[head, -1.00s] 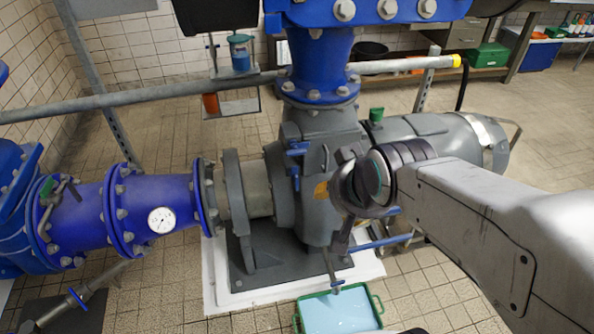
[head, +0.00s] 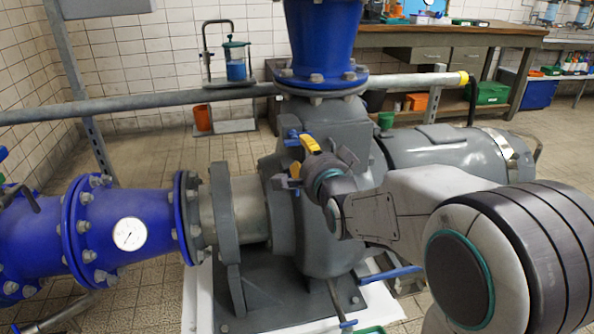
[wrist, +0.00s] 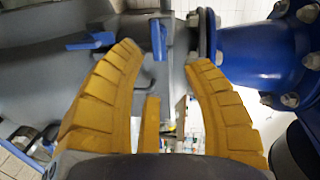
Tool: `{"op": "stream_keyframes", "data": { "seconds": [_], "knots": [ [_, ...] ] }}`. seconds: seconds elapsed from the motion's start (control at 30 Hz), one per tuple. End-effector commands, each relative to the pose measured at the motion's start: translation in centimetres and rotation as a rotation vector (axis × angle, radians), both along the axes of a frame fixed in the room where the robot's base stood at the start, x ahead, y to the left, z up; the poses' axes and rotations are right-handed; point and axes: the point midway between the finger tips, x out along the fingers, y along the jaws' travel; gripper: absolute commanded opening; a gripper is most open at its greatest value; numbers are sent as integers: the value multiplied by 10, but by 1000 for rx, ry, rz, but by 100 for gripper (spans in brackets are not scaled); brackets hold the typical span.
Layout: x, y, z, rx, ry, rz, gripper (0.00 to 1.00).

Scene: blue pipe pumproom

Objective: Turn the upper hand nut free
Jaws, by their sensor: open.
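The upper hand nut (head: 292,138) is a small blue winged nut on the side of the grey pump body, in the middle of the head view. My gripper (head: 299,157) is right beside it, its yellow fingers apart. In the wrist view my gripper (wrist: 165,52) is open, and a blue winged part (wrist: 158,38) shows between and just beyond the fingertips. It looks like a hand nut; I cannot tell whether the fingers touch it. Another blue part (wrist: 90,40) lies left of the left finger. The lower hand nut is mostly hidden behind the gripper in the head view.
The grey pump (head: 335,215) stands close behind my gripper. A blue vertical pipe (head: 323,45) rises above it, and a blue pipe with a white gauge (head: 130,234) lies left. A grey rail (head: 170,103) crosses behind. A workbench (head: 430,42) stands at the back right.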

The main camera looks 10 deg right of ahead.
Motion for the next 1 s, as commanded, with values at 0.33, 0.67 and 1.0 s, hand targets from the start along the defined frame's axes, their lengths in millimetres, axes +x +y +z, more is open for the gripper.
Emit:
{"op": "stream_keyframes", "data": {
  "seconds": [0.33,0.67,1.0],
  "knots": [
    [21,0,-28,170,-137,-13,45],
    [47,0,-29,189,-151,-14,45],
    [82,0,-29,187,-150,-14,45]
  ]
}}
